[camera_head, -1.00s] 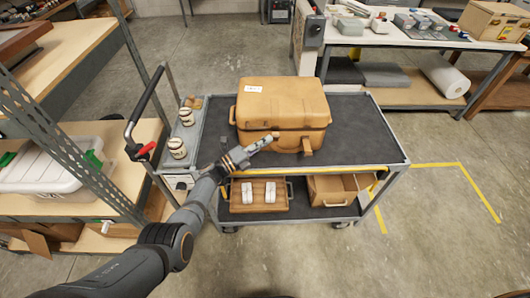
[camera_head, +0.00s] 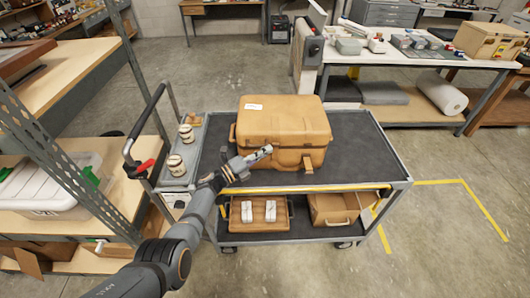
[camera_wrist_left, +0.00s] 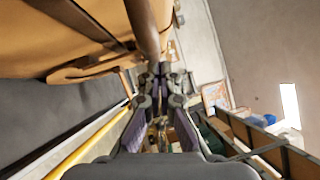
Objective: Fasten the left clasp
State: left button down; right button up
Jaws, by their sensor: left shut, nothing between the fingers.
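The tan case (camera_head: 285,122) sits closed on the dark top of a cart, with a white label on its lid. A strap-like clasp (camera_head: 307,161) hangs at the right of its front. The left clasp is not clearly visible; my left gripper covers that part of the front. My left gripper (camera_head: 268,149) is shut and empty, its tip at the left part of the case's front; I cannot tell whether it touches. In the left wrist view the case (camera_wrist_left: 50,40) fills the upper left, and a brown bar-like part (camera_wrist_left: 145,28) stands just beyond the fingers (camera_wrist_left: 160,75). My right gripper is out of view.
The cart top (camera_head: 365,150) is clear right of the case. Several pale jars (camera_head: 176,163) stand at its left end. A metal shelf post (camera_head: 75,165) stands at left.

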pick_arm(q)
jog(key=v, duration=1.2)
